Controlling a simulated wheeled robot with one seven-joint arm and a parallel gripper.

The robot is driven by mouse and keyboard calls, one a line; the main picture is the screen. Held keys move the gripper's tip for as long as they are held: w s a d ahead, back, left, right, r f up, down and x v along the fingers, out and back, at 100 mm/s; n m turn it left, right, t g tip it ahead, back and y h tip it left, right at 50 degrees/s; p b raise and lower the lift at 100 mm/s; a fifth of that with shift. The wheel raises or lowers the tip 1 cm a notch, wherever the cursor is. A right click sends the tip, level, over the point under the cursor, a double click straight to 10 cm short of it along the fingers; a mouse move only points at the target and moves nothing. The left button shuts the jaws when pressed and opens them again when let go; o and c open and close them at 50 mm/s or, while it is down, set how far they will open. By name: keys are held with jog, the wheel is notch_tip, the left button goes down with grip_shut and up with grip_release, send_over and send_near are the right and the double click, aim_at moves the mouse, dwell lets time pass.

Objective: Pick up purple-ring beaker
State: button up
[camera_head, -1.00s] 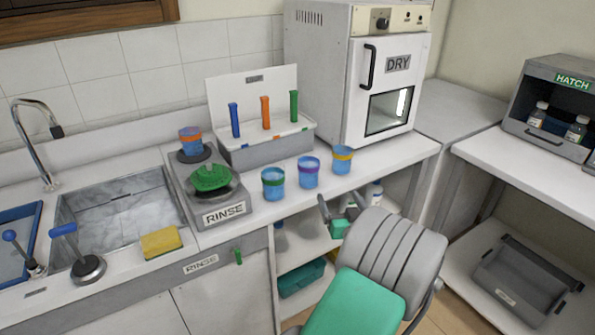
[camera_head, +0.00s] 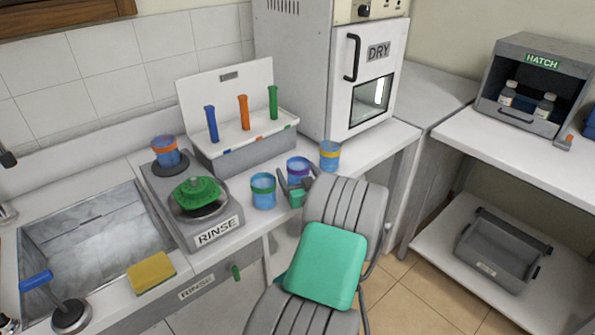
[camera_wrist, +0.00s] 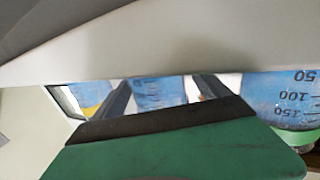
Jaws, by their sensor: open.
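The purple-ring beaker (camera_head: 298,168) stands upright on the counter between the green-ring beaker (camera_head: 263,191) and the yellow-ring beaker (camera_head: 329,155). My gripper (camera_head: 294,182) is open in front of it, hiding its lower part. In the wrist view, my gripper's two dark fingers (camera_wrist: 163,92) are spread, with a blue beaker (camera_wrist: 155,92) showing between them. Its place matches the purple-ring beaker, though its ring is hard to make out there. I cannot tell whether the fingers reach around it.
The green-ring beaker is close on the right in the wrist view (camera_wrist: 290,100). An orange-ring beaker (camera_head: 166,152) stands on the rinse unit (camera_head: 215,232). A rack (camera_head: 240,150) with coloured tubes and the dryer (camera_head: 365,80) stand behind. Counter space beside the dryer is narrow.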

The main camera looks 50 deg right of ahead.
jog(key=shift+x, duration=1)
jog(key=shift+s, duration=0.1)
jog(key=c, duration=1.5)
jog(key=shift+c, duration=0.6)
jog(key=shift+r, duration=0.15)
